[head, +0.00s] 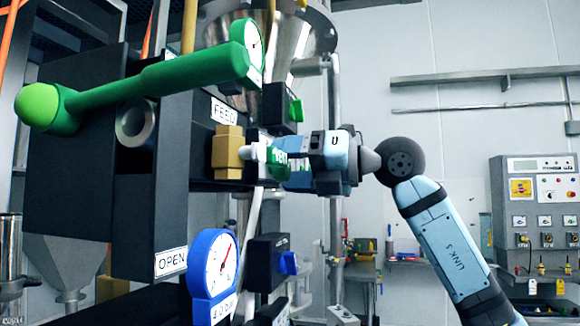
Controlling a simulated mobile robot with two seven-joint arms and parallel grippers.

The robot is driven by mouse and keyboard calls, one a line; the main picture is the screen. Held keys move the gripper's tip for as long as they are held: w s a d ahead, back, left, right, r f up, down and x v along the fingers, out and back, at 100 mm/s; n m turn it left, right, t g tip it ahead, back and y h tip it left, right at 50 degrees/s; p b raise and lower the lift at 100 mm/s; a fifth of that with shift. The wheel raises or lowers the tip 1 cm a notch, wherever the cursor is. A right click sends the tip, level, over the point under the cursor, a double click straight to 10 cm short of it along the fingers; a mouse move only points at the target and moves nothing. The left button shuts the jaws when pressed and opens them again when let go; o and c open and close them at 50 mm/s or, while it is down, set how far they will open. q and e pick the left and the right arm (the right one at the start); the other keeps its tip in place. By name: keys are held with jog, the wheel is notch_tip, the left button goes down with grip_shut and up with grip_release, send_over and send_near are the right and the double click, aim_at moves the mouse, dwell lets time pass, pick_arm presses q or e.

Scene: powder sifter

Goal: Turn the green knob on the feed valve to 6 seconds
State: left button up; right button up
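The brass feed valve block (228,153) sits on the dark machine under a white FEED label (224,112). A green knob (278,165) shows just right of the valve, at the tips of my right gripper (284,162). The gripper comes in from the right, level, with its light blue fingers at the knob and partly covering it. I cannot tell whether the fingers are closed on the knob or only around it. The knob's scale and setting are hidden or too small to read. My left gripper is not in view.
A long green lever (150,82) crosses the upper left, beside a green-rimmed gauge (250,50). Another green knob (296,110) is above my gripper. A blue gauge (214,262) and blue knob (288,263) are below. A control panel (540,215) stands far right.

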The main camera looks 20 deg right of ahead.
pick_arm(q)
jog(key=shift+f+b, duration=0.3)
jog(key=shift+b, duration=0.45)
pick_arm(e)
jog(key=v, duration=1.4)
jog(key=shift+a, duration=0.1)
